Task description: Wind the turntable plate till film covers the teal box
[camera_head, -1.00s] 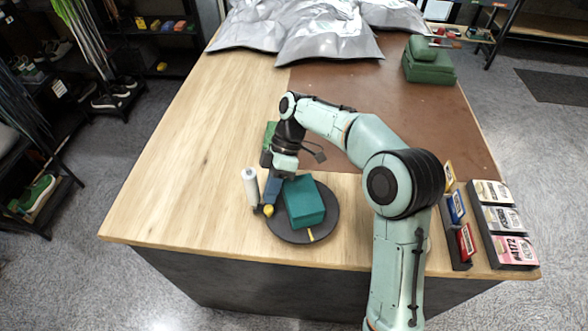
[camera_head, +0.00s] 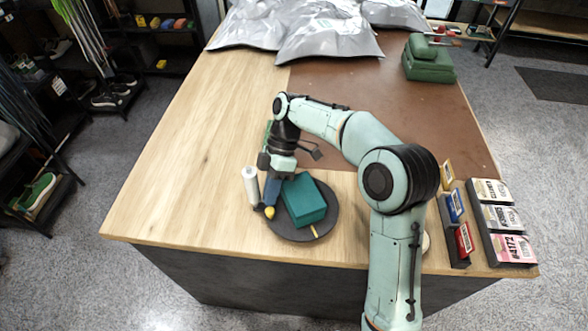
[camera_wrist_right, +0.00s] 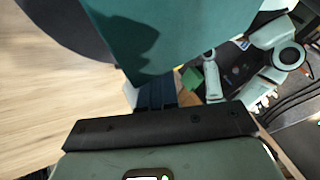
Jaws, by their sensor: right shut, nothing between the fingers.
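The teal box (camera_head: 303,203) sits on the dark round turntable plate (camera_head: 329,226) near the table's front edge. A yellow knob (camera_head: 270,212) is at the plate's left rim, and a yellow mark (camera_head: 314,231) is at its front rim. A white film roll (camera_head: 250,186) stands upright just left of the plate. No film is discernible on the box. My right gripper (camera_head: 271,198) is shut and empty, pointing down between roll and box, close by the knob; contact is unclear. In the right wrist view, its fingers (camera_wrist_right: 156,95) are beside the box (camera_wrist_right: 185,30). My left gripper is not in view.
Silver sheeting (camera_head: 310,30) covers the table's far end. A green case (camera_head: 428,62) stands at the far right on the brown mat (camera_head: 350,85). Card racks (camera_head: 500,215) stand at the right front edge. The left of the wooden table (camera_head: 190,170) is clear.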

